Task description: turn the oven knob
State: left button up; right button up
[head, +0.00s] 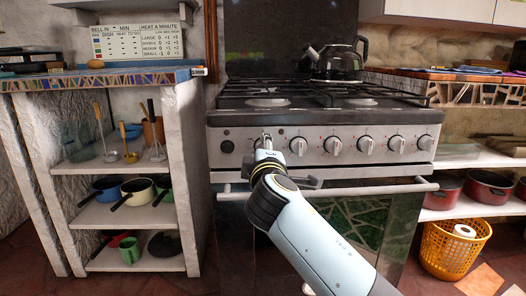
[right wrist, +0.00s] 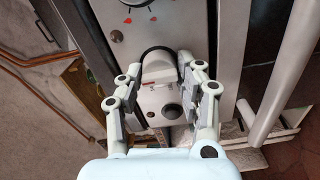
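The oven (head: 390,170) has a grey front panel with a row of several silver knobs. The oven knob at the left end of the row (right wrist: 158,72) is between the fingers of my right gripper (right wrist: 159,68) in the right wrist view. The fingertips are at its two sides, and I see no clear gap. In the head view my right gripper (head: 263,142) is at the panel and largely hides this knob. The knob beside it (head: 298,146) is free. My left gripper is not in view.
The oven's door handle (head: 400,187) runs just below the panel, close to my right arm. A black kettle (head: 338,62) stands on the stove top. Shelves with pots (head: 138,190) are at the left. A yellow basket (head: 448,252) stands at the lower right.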

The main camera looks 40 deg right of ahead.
jog(key=o, duration=0.4)
jog(key=shift+c, duration=0.2)
jog(key=v, duration=0.7)
jog(key=shift+s, duration=0.3)
jog(key=shift+a, duration=0.1)
